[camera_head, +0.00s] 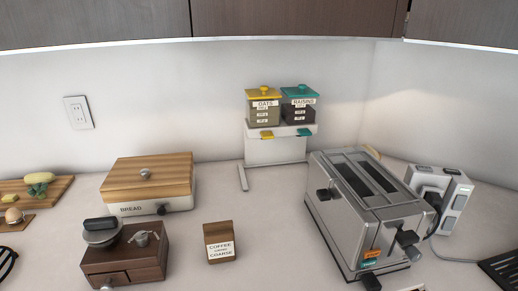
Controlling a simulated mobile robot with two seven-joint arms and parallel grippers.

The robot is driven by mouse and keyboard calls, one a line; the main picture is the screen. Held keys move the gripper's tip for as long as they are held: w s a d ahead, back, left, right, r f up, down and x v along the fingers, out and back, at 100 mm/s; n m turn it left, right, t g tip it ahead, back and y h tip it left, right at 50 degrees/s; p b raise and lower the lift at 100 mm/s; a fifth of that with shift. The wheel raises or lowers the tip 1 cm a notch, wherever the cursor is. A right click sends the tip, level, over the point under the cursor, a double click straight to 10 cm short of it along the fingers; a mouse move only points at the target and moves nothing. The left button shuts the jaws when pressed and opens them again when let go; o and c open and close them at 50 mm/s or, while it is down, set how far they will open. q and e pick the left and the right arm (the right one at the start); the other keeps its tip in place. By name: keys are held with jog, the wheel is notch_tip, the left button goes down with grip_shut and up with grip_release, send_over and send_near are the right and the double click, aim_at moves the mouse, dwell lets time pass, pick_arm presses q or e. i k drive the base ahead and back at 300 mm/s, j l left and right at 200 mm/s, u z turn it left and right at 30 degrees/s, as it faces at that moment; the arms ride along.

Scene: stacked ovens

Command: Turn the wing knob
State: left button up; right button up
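Two dispensers stand side by side on a white stand (276,151) against the back wall. The one labelled OATS (264,112) has a yellow lid, and the one labelled RAISINS (299,114) has a teal lid. Below them, a small yellow knob (267,135) and a small teal knob (304,132) stick out of the stand's front. They look like wing knobs, but they are too small to tell their exact turn. Neither of my grippers is in view.
The counter before the dispenser stand is mostly clear.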

aim_at(101, 229)
jog(key=u, duration=1.25)
